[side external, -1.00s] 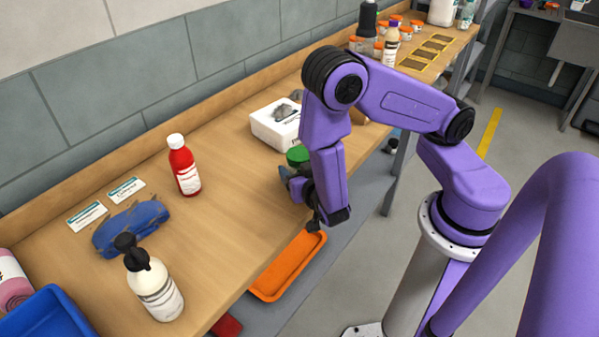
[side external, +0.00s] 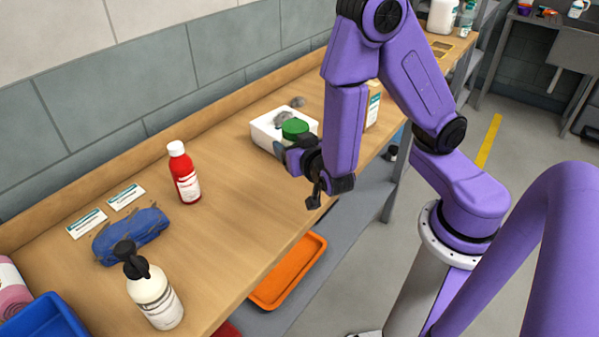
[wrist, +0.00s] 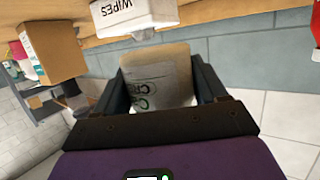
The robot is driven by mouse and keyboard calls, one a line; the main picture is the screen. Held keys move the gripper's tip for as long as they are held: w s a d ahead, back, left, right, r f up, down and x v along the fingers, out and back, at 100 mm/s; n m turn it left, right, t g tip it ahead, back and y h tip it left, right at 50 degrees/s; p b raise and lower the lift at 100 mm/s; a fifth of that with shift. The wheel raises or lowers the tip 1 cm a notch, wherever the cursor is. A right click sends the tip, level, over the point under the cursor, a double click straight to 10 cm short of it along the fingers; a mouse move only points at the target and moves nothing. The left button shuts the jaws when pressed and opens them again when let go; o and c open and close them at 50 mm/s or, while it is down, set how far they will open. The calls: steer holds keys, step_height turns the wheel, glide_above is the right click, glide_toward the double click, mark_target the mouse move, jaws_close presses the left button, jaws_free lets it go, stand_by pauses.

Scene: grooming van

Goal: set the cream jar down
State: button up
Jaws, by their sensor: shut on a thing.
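The cream jar has a green lid (side external: 294,127), which shows in the side view just above my gripper (side external: 288,152); the jar's body is mostly hidden there. In the wrist view the pale, printed jar (wrist: 158,82) sits between the two dark fingers of my gripper (wrist: 160,88), which is shut on it. The jar appears held above the bench, in front of the white wipes box as the side view sees it. Its underside cannot be seen.
The white wipes box (side external: 266,133) stands behind my gripper, also in the wrist view (wrist: 135,16). A red bottle (side external: 184,175), blue cloth-like bundle (side external: 131,236), pump bottle (side external: 155,298) and two cards stand left. Bench (side external: 235,200) between is clear. An orange tray (side external: 288,271) lies below the edge.

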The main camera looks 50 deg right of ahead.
steer(key=w+d+f+n+t+y, duration=0.1)
steer(key=w+d+n+t+y, duration=0.1)
steer(key=w+n+y, duration=0.4)
steer(key=shift+w+f+y, duration=0.2)
steer(key=shift+w+y, duration=0.6)
steer(key=shift+w, duration=0.45)
steer(key=shift+a, duration=0.1)
